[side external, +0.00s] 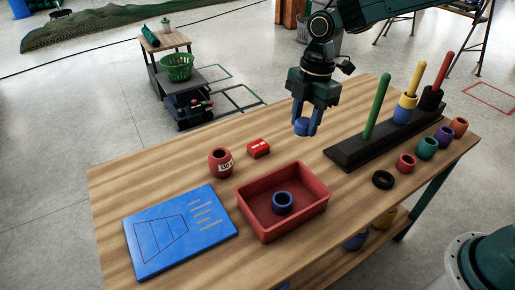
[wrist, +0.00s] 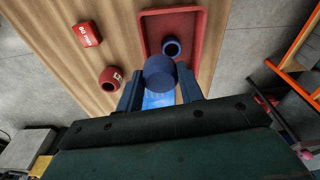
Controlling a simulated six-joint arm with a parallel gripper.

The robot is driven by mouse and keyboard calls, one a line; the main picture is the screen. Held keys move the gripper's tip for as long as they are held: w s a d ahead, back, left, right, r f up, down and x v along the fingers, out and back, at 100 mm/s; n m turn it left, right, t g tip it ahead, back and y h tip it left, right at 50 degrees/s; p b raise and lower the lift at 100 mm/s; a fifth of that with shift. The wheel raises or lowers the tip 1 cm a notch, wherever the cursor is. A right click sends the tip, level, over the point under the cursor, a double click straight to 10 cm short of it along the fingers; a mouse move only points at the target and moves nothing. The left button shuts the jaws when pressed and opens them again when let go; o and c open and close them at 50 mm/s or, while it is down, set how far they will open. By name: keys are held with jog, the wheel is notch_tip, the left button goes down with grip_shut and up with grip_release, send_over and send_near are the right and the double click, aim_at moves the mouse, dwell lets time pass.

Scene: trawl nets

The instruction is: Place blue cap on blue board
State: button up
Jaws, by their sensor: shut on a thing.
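My gripper (side external: 305,127) is shut on the blue cap (side external: 301,126) and holds it in the air above the table, up and to the right of the red tray. In the wrist view the round blue cap (wrist: 160,72) sits between the two fingers. The blue board (side external: 163,218), with line drawings on it, lies flat at the table's left end, well apart from my gripper. A part of the board (wrist: 157,100) shows below the cap in the wrist view.
A red tray (side external: 318,208) holding a blue ring (side external: 282,202) stands between cap and board. A red labelled pot (side external: 220,162) and a small red box (side external: 258,149) stand behind it. A black pole rack (side external: 345,155) and several coloured rings are at the right.

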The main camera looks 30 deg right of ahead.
jog(key=w+a, duration=0.3)
jog(key=a, duration=1)
jog(key=m, duration=0.1)
send_over(204, 224)
notch_tip(204, 224, down, 15)
jog(key=shift+d+f, duration=0.15)
jog(key=shift+f, duration=0.05)
jog(key=shift+f, duration=2.1)
jog(key=shift+f, duration=0.1)
jog(key=o, duration=1)
